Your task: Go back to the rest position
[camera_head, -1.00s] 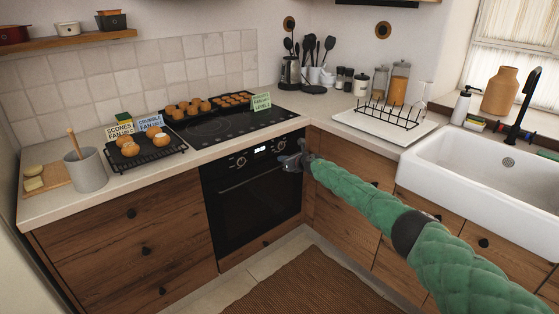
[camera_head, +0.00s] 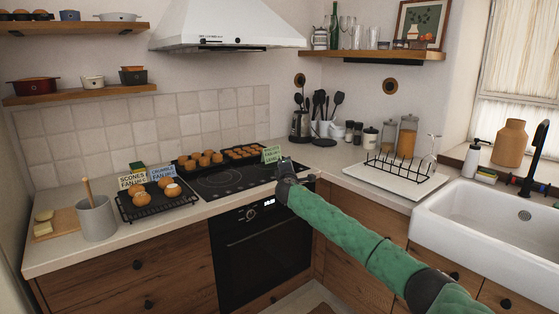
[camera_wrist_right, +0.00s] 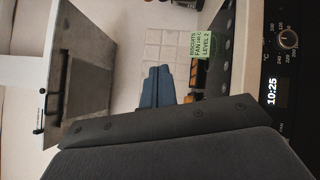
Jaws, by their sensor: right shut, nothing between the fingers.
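My right gripper (camera_head: 286,163) shows small in the head view, at the end of the green-sleeved arm coming in from the lower right. It is over the front edge of the hob, just below the green sign (camera_head: 271,154) in the picture. In the right wrist view the fingers (camera_wrist_right: 158,86) are shut together with nothing between them. My left gripper is not in view.
The black hob (camera_head: 232,180) holds trays of baked goods, with the oven (camera_head: 262,245) below. A wire rack with buns (camera_head: 163,190) and a grey crock (camera_head: 97,218) stand left. A dish rack (camera_head: 392,168) and white sink (camera_head: 490,225) are right. The hood (camera_head: 228,30) hangs above.

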